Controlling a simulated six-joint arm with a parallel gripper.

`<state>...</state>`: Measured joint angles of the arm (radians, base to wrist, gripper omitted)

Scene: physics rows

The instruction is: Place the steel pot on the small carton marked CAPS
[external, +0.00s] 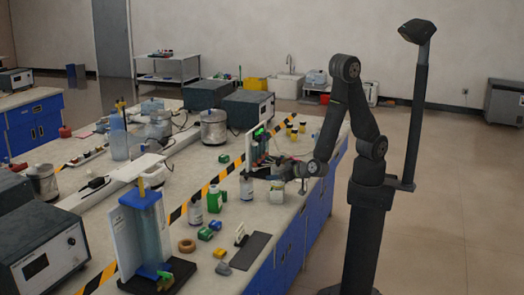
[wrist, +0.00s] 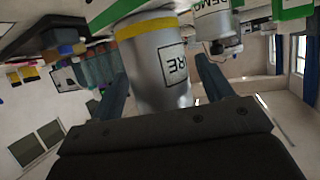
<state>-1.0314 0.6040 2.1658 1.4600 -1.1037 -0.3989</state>
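The steel pot (wrist: 155,65) is a grey metal cylinder with a yellow band and a framed label ending in "RE". The wrist view is upside down. My gripper (wrist: 162,85) has one finger on each side of the pot and appears closed on it. In the external view my gripper (external: 272,167) is low over the near bench. A small pale object with a greenish-yellow patch (external: 277,191) is just below it; I cannot tell whether this is the carton. A white and green surface (wrist: 108,10) lies beyond the pot's banded end; no CAPS marking is readable, and contact is unclear.
A green container (external: 214,198), a rack (external: 259,147) and a blue-topped cylinder stand (external: 143,225) are nearby. Striped tape crosses the bench.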

